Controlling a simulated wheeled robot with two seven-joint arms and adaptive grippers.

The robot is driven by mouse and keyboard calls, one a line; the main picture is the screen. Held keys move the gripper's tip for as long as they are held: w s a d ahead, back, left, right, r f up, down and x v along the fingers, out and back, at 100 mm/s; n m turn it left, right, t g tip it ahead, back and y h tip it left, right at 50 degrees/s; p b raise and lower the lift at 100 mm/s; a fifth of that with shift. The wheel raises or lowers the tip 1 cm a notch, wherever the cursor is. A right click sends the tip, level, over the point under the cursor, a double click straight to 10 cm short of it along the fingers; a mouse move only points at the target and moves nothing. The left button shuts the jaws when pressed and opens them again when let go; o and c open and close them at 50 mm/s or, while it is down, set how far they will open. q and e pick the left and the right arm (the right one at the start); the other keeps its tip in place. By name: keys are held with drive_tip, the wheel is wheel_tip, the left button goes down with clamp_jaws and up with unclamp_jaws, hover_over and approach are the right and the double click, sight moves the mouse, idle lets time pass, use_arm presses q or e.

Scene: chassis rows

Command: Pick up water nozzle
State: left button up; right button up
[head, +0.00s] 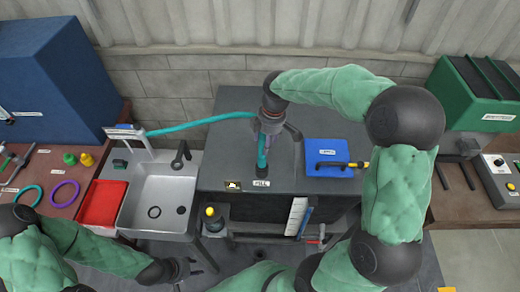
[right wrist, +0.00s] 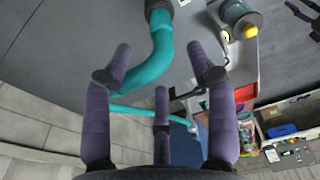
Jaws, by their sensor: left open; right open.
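A teal hose (head: 190,125) runs from the sink's back-left corner across to the dark workbench and bends down. Its lower end (head: 262,166) stands by a small label on the bench. In the right wrist view the hose (right wrist: 160,60) ends at the top in a grey fitting (right wrist: 156,7), which I take for the water nozzle. My right gripper (head: 267,135) is open above the hose; in the right wrist view its fingers (right wrist: 160,75) are spread, with the hose showing between them. I cannot tell whether they touch it. My left gripper (head: 190,270) is open and empty, low beside the sink.
A sink (head: 168,190) and red tray (head: 102,203) stand left of the dark workbench (head: 225,150). A blue tray (head: 325,155) lies right of the hose. A yellow-topped cylinder (head: 212,217) stands in front of the bench. A blue cabinet (head: 50,85) is at far left.

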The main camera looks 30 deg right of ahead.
sight(262, 157)
drive_tip(key=f, duration=0.4)
drive_tip(key=shift+w+a, duration=0.2)
drive_tip(key=shift+w, duration=0.15)
drive_tip(key=shift+s+f, duration=0.1)
drive_tip(key=shift+f, duration=0.25)
drive_tip(key=shift+a+f+b, duration=0.2)
drive_tip(key=shift+f, duration=1)
drive_tip(key=shift+a+f+b, duration=0.15)
drive_tip(key=shift+a+f, duration=0.05)
drive_tip(key=shift+f, duration=0.95)
drive_tip(key=shift+c, duration=0.3)
clamp_jaws()
